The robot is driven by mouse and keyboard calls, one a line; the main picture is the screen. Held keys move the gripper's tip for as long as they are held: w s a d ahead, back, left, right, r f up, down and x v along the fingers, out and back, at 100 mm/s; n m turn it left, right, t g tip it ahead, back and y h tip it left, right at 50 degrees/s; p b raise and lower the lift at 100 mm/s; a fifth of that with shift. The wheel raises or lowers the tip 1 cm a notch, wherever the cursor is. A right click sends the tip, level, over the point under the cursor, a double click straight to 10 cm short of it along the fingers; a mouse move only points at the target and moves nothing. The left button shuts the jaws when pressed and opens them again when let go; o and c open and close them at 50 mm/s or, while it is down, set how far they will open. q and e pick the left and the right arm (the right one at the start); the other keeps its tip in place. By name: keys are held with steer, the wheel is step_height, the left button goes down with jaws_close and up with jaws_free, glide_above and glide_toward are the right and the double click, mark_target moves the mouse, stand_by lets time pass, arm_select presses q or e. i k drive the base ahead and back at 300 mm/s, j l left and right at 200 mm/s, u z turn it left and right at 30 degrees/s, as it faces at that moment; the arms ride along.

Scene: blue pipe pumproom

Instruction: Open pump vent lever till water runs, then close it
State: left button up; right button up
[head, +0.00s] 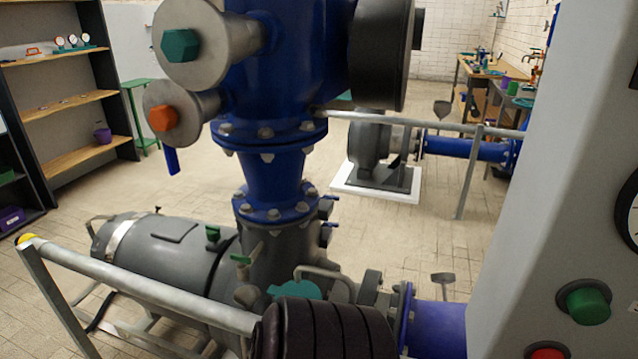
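The grey pump (285,245) stands low in the middle of the head view, under a blue flanged pipe (272,175). A small green lever (240,259) sits on a little fitting at the pump's front side; it looks like the vent lever, but I cannot be sure. A second small green fitting (213,234) is just behind it. A teal round part (295,290) lies below, partly hidden by a dark ribbed cylinder (325,330). No running water shows. Neither of my grippers is in view.
A grey rail (140,288) crosses in front of the pump motor (165,250). A pale panel (560,190) with a green button (584,303) and a red button (547,353) fills the right side. Large valve parts (290,60) hang above.

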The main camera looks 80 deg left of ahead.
mark_target(242, 261)
steer(key=u, duration=3.3)
